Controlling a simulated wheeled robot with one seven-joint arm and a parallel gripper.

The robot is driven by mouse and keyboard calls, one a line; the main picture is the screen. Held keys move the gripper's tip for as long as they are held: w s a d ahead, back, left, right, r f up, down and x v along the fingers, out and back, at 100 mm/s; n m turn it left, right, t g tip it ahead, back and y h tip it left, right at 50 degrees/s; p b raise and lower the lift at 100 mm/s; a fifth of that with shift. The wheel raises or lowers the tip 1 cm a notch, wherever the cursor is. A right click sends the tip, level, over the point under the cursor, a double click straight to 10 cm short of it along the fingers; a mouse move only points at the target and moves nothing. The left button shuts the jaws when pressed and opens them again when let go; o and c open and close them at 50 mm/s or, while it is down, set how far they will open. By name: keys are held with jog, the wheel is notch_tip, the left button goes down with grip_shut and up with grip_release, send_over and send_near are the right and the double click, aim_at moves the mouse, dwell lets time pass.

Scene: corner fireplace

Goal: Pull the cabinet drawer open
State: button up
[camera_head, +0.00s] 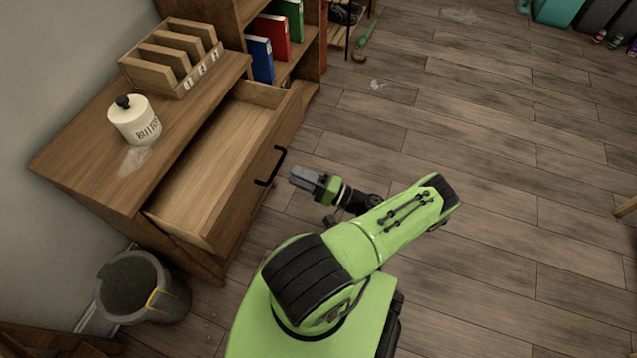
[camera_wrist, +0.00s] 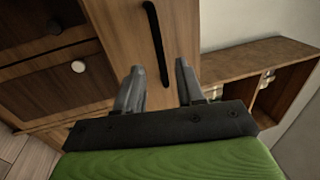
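The wooden cabinet (camera_head: 95,160) stands at the left against the wall. Its wide drawer (camera_head: 235,150) is pulled well out, and the inside that shows is bare. A black bar handle (camera_head: 270,166) is on the drawer front; it also shows in the wrist view (camera_wrist: 157,42), just beyond my fingertips. My gripper (camera_head: 299,178) is to the right of the handle, a short gap away. In the wrist view my gripper (camera_wrist: 158,72) has its two grey fingers apart, with nothing between them.
A white lidded jar (camera_head: 134,119) and a wooden divided holder (camera_head: 172,58) stand on the cabinet top. Binders (camera_head: 272,38) fill a shelf behind. A dark bin (camera_head: 142,287) stands at the cabinet's near end. The wooden floor (camera_head: 480,150) to the right is mostly clear.

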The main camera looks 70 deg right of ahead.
jog(key=s+f, duration=0.1)
jog(key=s, duration=0.6)
jog(key=shift+f+b, duration=0.25)
jog(key=shift+b, duration=0.1)
jog(key=shift+d, duration=0.1)
